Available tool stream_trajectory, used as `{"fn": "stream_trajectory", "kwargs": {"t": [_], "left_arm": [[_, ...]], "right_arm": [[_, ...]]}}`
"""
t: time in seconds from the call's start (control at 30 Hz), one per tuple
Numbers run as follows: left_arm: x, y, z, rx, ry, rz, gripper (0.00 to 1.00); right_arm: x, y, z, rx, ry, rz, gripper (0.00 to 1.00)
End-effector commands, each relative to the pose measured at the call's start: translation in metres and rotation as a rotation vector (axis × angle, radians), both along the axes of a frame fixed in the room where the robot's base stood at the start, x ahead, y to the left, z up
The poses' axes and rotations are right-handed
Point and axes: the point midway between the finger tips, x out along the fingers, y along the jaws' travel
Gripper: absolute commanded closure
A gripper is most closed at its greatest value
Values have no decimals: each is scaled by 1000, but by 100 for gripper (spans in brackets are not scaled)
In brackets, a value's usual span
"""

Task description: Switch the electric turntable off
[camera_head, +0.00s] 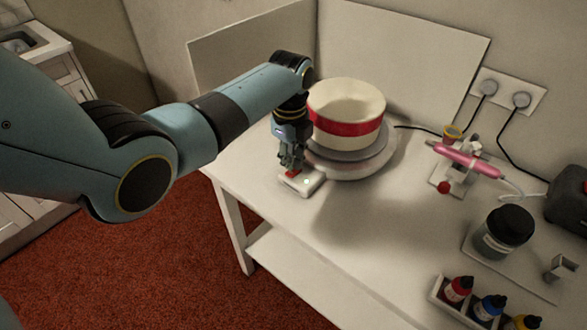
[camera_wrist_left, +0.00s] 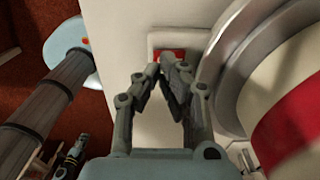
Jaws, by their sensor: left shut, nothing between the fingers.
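The electric turntable (camera_head: 393,153) stands on the white table with a cream cake with a red band (camera_head: 348,107) on it. Its small white switch box (camera_head: 313,183) sits at its front left, with a small light on top and a red switch (camera_head: 291,173). My left gripper (camera_head: 290,167) is shut and empty, pointing down at the red switch. In the left wrist view the fingertips (camera_wrist_left: 161,62) are over the red switch (camera_wrist_left: 176,54) and partly hide it. I cannot tell whether they touch it.
A pink airbrush (camera_head: 468,158) on a holder stands right of the turntable. A dark-lidded jar (camera_head: 503,232) and a tray of colour bottles (camera_head: 437,290) are at the right front. Wall sockets (camera_head: 507,92) with cables are behind. The table (camera_head: 340,240) is clear in front of the turntable.

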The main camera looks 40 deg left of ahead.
Motion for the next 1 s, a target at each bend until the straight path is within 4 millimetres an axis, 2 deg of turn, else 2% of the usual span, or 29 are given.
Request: {"fn": "stream_trajectory", "kwargs": {"t": [1.0], "left_arm": [[0, 0, -15, 0, 0, 0, 100]], "right_arm": [[0, 0, -10, 0, 1, 0, 100]]}}
